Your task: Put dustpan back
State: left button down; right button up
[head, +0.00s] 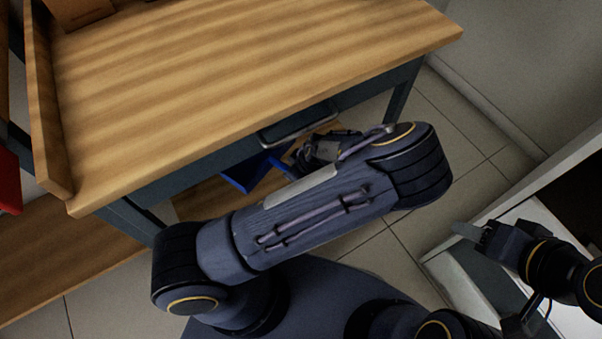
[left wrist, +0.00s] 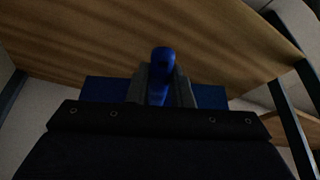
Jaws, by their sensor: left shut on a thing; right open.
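The blue dustpan (head: 254,170) shows in the head view under the front edge of the wooden workbench, above the lower shelf. My left arm hides part of it. In the left wrist view its blue handle (left wrist: 162,60) stands between the two fingers of my left gripper (left wrist: 160,88), which is shut on it. The blue pan (left wrist: 105,90) spreads to both sides behind the fingers. In the head view my left gripper (head: 312,153) is partly hidden behind my arm. My right gripper (head: 470,233) is at the right, open and empty, away from the dustpan.
The workbench (head: 230,80) has a wooden top and dark legs. Its lower wooden shelf (head: 60,265) runs below. A drawer handle (head: 298,125) is on its front. A white cabinet (head: 470,285) stands at the right, close to my right gripper. Tiled floor (head: 450,130) lies between.

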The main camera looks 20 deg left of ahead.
pick_arm(q)
jog(key=w+f+b, duration=0.1)
jog(key=f, duration=0.2)
jog(key=w+d+f+b, duration=0.1)
jog(key=w+f+b, duration=0.1)
jog(key=f, duration=0.1)
jog(key=w+f+b, duration=0.1)
jog(key=f, duration=0.2)
jog(key=shift+w+d+f+b, duration=0.15)
jog(key=shift+w+b, duration=0.15)
jog(key=shift+w, duration=0.1)
jog(key=c, duration=1.3)
grip_release()
jog(key=shift+d+r, duration=0.1)
jog(key=shift+r, duration=0.1)
jog(key=p+v, duration=0.5)
jog(key=v, duration=0.7)
jog(key=shift+p, duration=0.3)
